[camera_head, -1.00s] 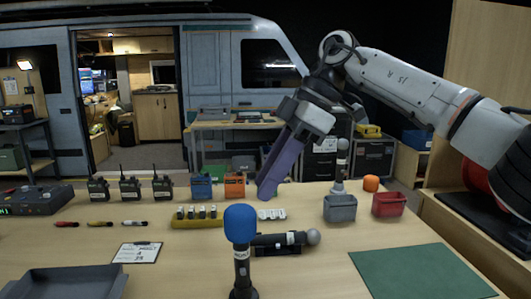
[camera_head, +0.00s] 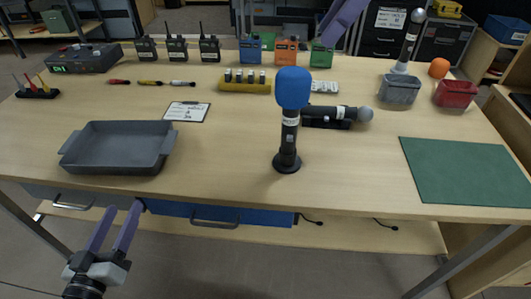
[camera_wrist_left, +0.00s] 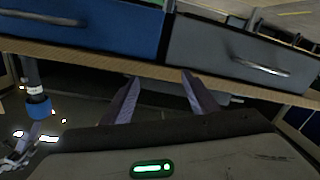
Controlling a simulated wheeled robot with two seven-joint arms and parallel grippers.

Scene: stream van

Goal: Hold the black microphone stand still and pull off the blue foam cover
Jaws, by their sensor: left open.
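The black microphone stand (camera_head: 288,146) stands upright on the table with its round base near the front edge. The blue foam cover (camera_head: 294,88) sits on top of its microphone. My left gripper (camera_head: 122,208) is open and empty, below and in front of the table at lower left, well apart from the stand. In the left wrist view its two fingers (camera_wrist_left: 159,82) are apart below the drawers. Only a purple part of my right gripper (camera_head: 343,18) shows at the top edge, behind the stand and far from it; its fingertips are not clearly visible.
A grey tray (camera_head: 118,167) lies left of the stand, and a clipboard (camera_head: 187,111) behind it. A lying microphone (camera_head: 328,113) is close behind at right. A green mat (camera_head: 466,188) is at right. A blue drawer (camera_head: 183,211) is under the table edge; it also shows in the left wrist view (camera_wrist_left: 80,15).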

